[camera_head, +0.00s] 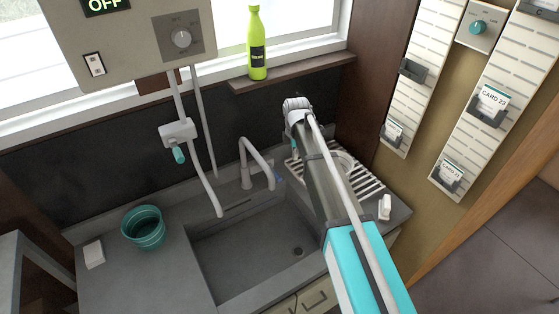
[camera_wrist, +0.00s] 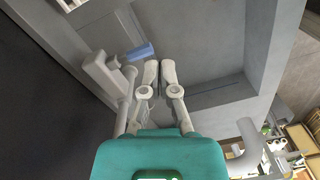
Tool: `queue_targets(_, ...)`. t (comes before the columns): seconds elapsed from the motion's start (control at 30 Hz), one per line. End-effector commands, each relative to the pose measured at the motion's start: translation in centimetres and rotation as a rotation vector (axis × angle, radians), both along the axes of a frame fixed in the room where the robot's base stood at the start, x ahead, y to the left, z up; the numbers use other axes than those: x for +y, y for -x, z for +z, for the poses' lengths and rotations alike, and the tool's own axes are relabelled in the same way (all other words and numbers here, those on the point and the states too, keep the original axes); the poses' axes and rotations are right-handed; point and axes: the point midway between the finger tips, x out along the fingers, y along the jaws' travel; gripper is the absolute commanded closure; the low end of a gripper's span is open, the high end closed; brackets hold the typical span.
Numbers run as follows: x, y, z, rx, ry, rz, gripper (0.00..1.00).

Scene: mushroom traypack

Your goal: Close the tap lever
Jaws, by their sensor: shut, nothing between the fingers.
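The grey tap (camera_head: 246,163) stands at the back edge of the sink, with its spout curving over the basin. In the wrist view the blue lever (camera_wrist: 138,52) sticks out from a pale tap body (camera_wrist: 105,72), just left of my fingertips. My gripper (camera_wrist: 160,70) is shut and empty, with its fingertips close beside the lever's end. I cannot tell whether they touch it. In the head view my arm hides most of my gripper.
The sink basin (camera_head: 240,262) lies in front of the tap. A ribbed drainboard (camera_head: 365,183) is to its right, partly behind my arm. A teal pot (camera_head: 144,228) stands on the left counter. A green bottle (camera_head: 256,45) stands on the window ledge (camera_head: 292,73).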

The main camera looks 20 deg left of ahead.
Motion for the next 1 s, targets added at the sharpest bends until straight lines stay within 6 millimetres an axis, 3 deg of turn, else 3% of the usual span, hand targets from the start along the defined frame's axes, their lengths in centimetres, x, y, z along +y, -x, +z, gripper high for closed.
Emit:
queue_targets(0.03, 2.0, -0.5, 1.6, 0.002, 0.0, 0.069, 1.0)
queue_targets(0.1, 3.9, -0.6, 2.4, 0.004, -0.001, 0.157, 1.0)
queue_targets(0.3, 6.8, -0.5, 3.4, 0.009, -0.002, 0.303, 1.0)
queue_targets(1.0, 7.0, -0.5, 2.7, 0.009, -0.003, 0.324, 1.0)
